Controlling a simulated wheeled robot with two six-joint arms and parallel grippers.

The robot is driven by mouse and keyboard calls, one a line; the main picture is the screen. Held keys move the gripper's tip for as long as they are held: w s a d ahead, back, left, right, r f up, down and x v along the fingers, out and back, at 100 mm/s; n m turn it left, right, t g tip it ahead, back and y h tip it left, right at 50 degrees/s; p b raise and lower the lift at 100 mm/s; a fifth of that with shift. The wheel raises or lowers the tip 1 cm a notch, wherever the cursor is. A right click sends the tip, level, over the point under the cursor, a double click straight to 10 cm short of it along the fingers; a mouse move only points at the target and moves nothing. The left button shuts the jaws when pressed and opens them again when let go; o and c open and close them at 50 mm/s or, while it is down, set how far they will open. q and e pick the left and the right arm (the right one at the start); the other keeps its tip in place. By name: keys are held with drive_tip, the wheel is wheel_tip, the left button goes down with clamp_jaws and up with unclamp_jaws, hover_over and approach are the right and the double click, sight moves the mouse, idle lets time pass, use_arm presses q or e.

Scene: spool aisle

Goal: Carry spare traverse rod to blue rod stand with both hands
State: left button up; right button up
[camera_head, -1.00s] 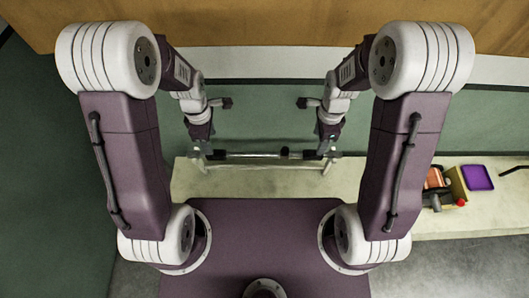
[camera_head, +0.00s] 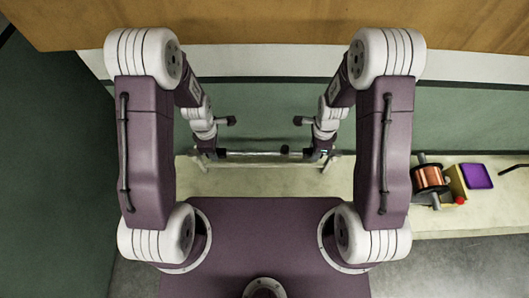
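A thin grey metallic rod (camera_head: 255,154) lies across the picture, level, with a small dark collar right of its middle. It is over a pale low stand whose slanting legs show near both ends. I cannot make out a blue rod stand. My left gripper (camera_head: 212,153) is at the rod's left part, and my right gripper (camera_head: 316,154) is at its right part. Both point down and seem to be at the rod. The fingers are small and dark, so I cannot tell whether they are open or closed around it.
A pale bench (camera_head: 270,183) runs below the rod and on to the right. On its right side are a copper spool (camera_head: 429,179), a yellow box (camera_head: 457,181), a purple tray (camera_head: 477,176) and a small red item (camera_head: 460,201). A green wall panel (camera_head: 270,110) stands behind.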

use_arm(q)
clamp_jaws()
use_arm(e)
clamp_jaws()
idle(0.9)
